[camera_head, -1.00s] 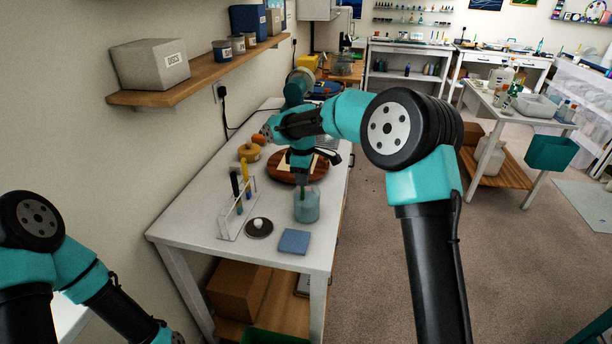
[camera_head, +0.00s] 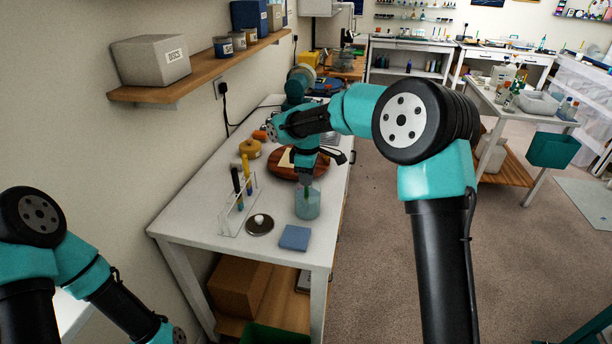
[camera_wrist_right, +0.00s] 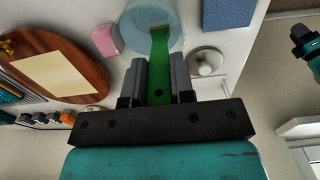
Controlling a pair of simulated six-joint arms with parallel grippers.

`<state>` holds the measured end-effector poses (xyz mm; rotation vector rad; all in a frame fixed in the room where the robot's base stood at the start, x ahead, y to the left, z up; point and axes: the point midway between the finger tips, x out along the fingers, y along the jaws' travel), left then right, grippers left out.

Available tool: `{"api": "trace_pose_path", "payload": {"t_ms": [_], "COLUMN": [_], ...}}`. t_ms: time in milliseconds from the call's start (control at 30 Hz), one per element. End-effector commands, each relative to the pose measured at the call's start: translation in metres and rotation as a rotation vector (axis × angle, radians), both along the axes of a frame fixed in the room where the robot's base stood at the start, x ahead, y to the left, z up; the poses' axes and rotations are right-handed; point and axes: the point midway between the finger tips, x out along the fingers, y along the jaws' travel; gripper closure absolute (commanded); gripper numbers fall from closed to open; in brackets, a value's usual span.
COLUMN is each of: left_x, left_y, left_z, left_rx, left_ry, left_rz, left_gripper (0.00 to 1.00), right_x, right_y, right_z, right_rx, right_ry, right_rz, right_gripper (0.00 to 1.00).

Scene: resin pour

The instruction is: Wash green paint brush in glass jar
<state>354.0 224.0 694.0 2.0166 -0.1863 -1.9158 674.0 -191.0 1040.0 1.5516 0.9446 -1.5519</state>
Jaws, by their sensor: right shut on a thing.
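My right gripper (camera_wrist_right: 158,82) is shut on the green paint brush (camera_wrist_right: 160,50), whose handle runs between the two fingers in the right wrist view. The brush points down into the glass jar (camera_head: 307,208), a bluish, see-through jar on the white table. In the right wrist view the brush's far end overlaps the jar (camera_wrist_right: 133,33). In the head view the right gripper (camera_head: 305,182) is just above the jar's mouth, with a bit of green inside the jar. How deep the brush reaches is hard to tell. My left arm is at the lower left; its gripper is out of view.
A clear rack (camera_head: 238,212) holding brushes stands to the left. A round wooden board (camera_head: 285,167) lies behind. A shelf (camera_head: 200,68) hangs on the left wall.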

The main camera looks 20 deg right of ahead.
Motion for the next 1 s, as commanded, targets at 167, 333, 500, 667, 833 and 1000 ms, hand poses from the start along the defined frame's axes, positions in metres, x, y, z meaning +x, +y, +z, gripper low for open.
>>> {"api": "trace_pose_path", "payload": {"t_ms": [167, 333, 500, 667, 833, 1000], "left_x": [0.000, 0.000, 0.000, 0.000, 0.000, 0.000], "left_y": [0.000, 0.000, 0.000, 0.000, 0.000, 0.000], "left_z": [0.000, 0.000, 0.000, 0.000, 0.000, 0.000], "left_rx": [0.000, 0.000, 0.000, 0.000, 0.000, 0.000], "left_ry": [0.000, 0.000, 0.000, 0.000, 0.000, 0.000], "left_rz": [0.000, 0.000, 0.000, 0.000, 0.000, 0.000], "left_gripper": [0.57, 0.57, 0.57, 0.57, 0.57, 0.57], "right_x": [0.000, 0.002, 0.003, 0.004, 0.006, 0.007], "right_y": [0.000, -0.001, -0.001, -0.002, -0.002, -0.003], "right_z": [0.001, 0.009, 0.018, 0.027, 0.036, 0.045], "right_rx": [0.000, 0.000, -0.001, 0.000, 0.000, 0.000], "right_ry": [0.000, -0.002, -0.002, -0.002, -0.001, -0.001], "right_rz": [0.000, 0.000, 0.001, 0.001, 0.000, 0.000], "right_gripper": [1.00, 1.00, 1.00, 1.00, 1.00, 1.00]}}
